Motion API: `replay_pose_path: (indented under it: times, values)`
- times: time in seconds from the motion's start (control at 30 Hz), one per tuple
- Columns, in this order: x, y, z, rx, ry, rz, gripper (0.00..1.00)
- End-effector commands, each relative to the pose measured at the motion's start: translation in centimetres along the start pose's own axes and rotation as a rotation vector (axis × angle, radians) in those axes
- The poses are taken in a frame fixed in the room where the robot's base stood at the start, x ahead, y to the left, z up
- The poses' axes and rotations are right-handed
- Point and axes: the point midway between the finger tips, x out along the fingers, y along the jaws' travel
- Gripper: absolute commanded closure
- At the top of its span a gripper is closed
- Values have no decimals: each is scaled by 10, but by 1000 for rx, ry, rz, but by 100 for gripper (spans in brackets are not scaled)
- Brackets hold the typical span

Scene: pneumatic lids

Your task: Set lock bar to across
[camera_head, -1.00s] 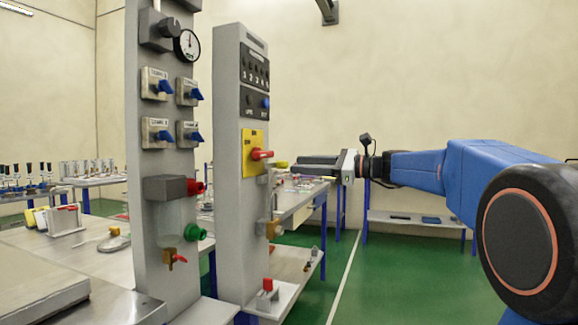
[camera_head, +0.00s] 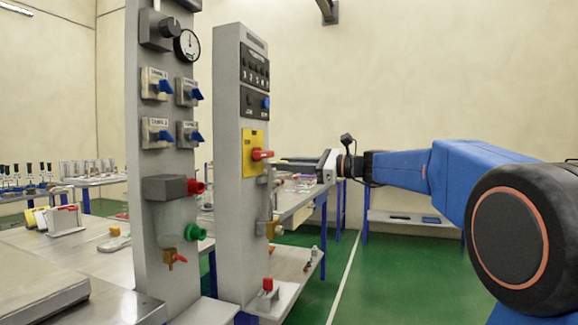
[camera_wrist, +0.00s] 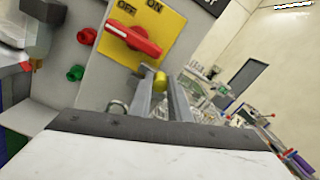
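The grey panel (camera_head: 232,200) carries a yellow plate (camera_head: 249,140) with a red rotary handle (camera_head: 262,155); the plate, marked ON and OFF, also shows in the wrist view (camera_wrist: 171,33), with the red handle (camera_wrist: 135,38) slanted. A yellow knob (camera_wrist: 160,80), seemingly the end of the lock bar, shows below the handle; most of the bar is hidden. My gripper (camera_head: 288,160) reaches left to the panel's side. In the wrist view, my gripper's fingers (camera_wrist: 160,92) are apart, one on each side of the knob. I cannot tell whether they touch it.
Another grey panel (camera_head: 165,225) with blue valves, a gauge and red and green knobs stands left. A brass fitting (camera_head: 272,229) and a red-topped part (camera_head: 268,284) sit lower on my panel. Tables stand behind. Green floor (camera_head: 390,280) is open at right.

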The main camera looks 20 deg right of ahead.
Motion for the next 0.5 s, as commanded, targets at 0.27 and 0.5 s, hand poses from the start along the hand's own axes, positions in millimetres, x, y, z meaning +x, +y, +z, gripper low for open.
replay_pose_path:
  times: [0.27, 0.5]
  values:
    - [0, 13, 6, -1, -1, 2, 100]
    - [0, 26, 11, 0, 0, 3, 100]
